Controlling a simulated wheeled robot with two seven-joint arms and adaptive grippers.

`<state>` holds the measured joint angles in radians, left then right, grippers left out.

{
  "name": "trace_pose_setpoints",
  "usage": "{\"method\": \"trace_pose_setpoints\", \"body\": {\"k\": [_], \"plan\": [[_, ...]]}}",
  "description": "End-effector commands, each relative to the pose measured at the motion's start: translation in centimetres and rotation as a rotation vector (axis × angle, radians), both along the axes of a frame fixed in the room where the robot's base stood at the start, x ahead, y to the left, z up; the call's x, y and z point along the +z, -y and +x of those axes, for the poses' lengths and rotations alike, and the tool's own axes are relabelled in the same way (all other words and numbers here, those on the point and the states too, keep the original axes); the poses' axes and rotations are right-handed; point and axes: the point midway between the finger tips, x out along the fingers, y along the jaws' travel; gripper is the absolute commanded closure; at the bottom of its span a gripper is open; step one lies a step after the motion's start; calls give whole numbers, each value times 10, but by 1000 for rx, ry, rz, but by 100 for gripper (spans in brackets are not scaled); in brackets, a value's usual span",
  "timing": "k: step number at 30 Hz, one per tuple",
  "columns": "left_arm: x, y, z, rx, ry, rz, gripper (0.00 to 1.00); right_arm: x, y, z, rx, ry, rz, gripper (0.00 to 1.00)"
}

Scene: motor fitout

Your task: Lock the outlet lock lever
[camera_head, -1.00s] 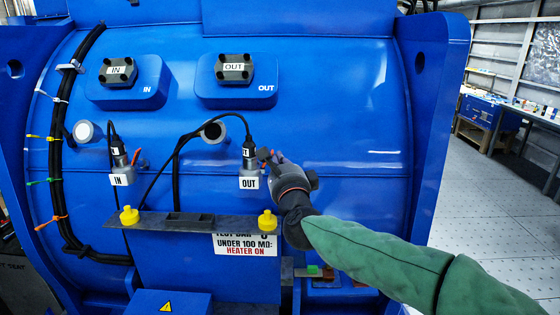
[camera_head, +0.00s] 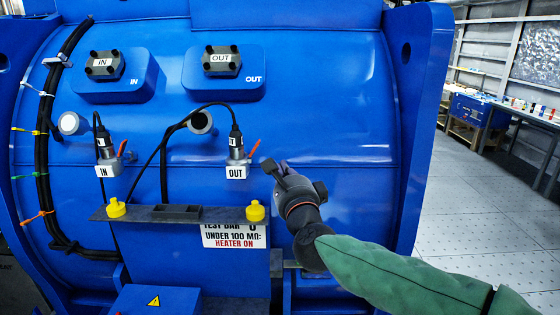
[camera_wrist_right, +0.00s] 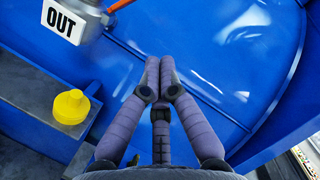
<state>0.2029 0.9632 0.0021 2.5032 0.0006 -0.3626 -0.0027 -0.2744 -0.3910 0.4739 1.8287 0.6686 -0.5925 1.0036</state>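The outlet lock lever (camera_head: 254,147) is a small orange-red lever slanting up and right from the grey connector above the OUT label (camera_head: 236,171). My left gripper is not in view.
A similar orange lever (camera_head: 122,148) slants up at the IN connector on the left. A dark ledge (camera_head: 180,213) with yellow knobs (camera_head: 255,211) runs below the connectors. Black cables hang above the connectors. The blue housing (camera_head: 340,130) is clear to the right.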

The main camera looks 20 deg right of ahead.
Motion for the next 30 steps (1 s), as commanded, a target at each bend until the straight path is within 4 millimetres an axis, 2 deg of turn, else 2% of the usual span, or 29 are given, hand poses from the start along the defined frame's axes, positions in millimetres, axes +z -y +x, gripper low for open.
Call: {"method": "trace_pose_setpoints", "body": {"k": [3, 9, 30], "plan": [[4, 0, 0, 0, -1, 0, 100, 0, -3, -20, 0, 2, 1, 100], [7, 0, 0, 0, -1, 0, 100, -4, -5, -39, -1, 2, 1, 100], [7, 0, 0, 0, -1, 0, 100, -5, -6, -44, -2, 2, 1, 100]]}}
